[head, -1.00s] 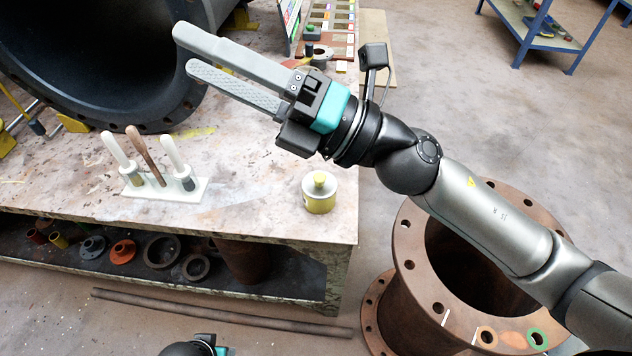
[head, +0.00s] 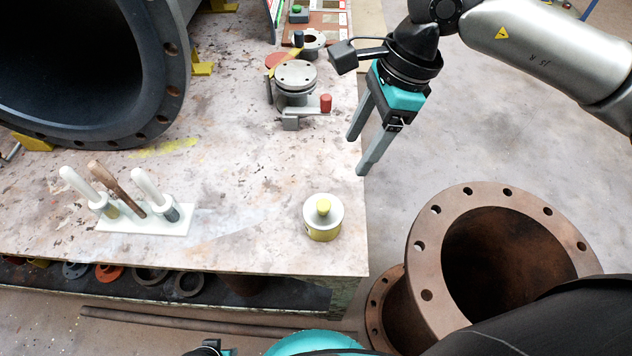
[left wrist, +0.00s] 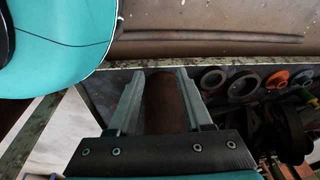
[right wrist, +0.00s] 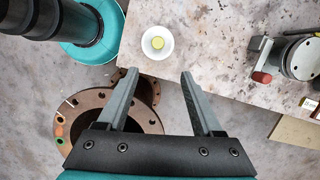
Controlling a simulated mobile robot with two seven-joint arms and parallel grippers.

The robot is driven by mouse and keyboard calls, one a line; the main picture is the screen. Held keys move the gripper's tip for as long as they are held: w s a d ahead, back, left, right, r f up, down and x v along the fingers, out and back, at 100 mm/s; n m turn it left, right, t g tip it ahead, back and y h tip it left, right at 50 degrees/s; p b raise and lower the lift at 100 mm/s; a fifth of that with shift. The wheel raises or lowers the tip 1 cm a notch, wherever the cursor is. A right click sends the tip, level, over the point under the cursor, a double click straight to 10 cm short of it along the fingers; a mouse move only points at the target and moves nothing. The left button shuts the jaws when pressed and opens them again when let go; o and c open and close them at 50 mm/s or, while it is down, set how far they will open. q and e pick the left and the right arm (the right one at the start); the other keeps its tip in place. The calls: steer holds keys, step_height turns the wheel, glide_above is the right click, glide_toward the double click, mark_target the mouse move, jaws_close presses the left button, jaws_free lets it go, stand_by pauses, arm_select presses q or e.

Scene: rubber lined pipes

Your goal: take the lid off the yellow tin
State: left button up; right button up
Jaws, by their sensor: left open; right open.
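The yellow tin (head: 322,232) stands upright near the front right corner of the table. Its white lid (head: 323,211) with a yellow knob is on top. My right gripper (head: 356,156) is open and empty, pointing down above and behind the tin, by the table's right edge. In the right wrist view the lid (right wrist: 157,43) shows beyond the open fingers (right wrist: 156,82). My left gripper (left wrist: 162,75) is open in the left wrist view, low in front of the table's under-shelf. It touches nothing that I can make out.
A rack (head: 150,222) holding several handled tools stands left of the tin. A grey flanged fitting (head: 296,82) with a red knob stands behind it. A large dark pipe (head: 90,70) fills the back left. A rusty flanged pipe (head: 425,250) stands on the floor at right.

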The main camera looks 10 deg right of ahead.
steer(key=b, duration=0.3)
glide_above(324, 204)
steer(key=d, duration=0.3)
step_height(324, 204, down, 9)
steer(key=shift+w+a+r, duration=0.1)
steer(key=shift+a+f, duration=0.15)
steer(key=shift+f, duration=0.35)
steer(key=b+x, duration=0.1)
steer(key=x, duration=0.1)
steer(key=b+x, duration=0.1)
steer(key=x, duration=0.1)
steer(key=shift+a, duration=0.4)
steer(key=shift+a+f, duration=0.15)
steer(key=shift+f, duration=0.25)
arm_select(q)
steer(key=w+d+r, duration=0.3)
steer(key=w+r, duration=0.2)
steer(key=r, duration=0.4)
steer(key=shift+w+t, duration=0.25)
steer(key=shift+t, duration=0.15)
steer(key=shift+d+r, duration=0.1)
steer(key=shift+h, duration=0.3)
arm_select(e)
jaws_close()
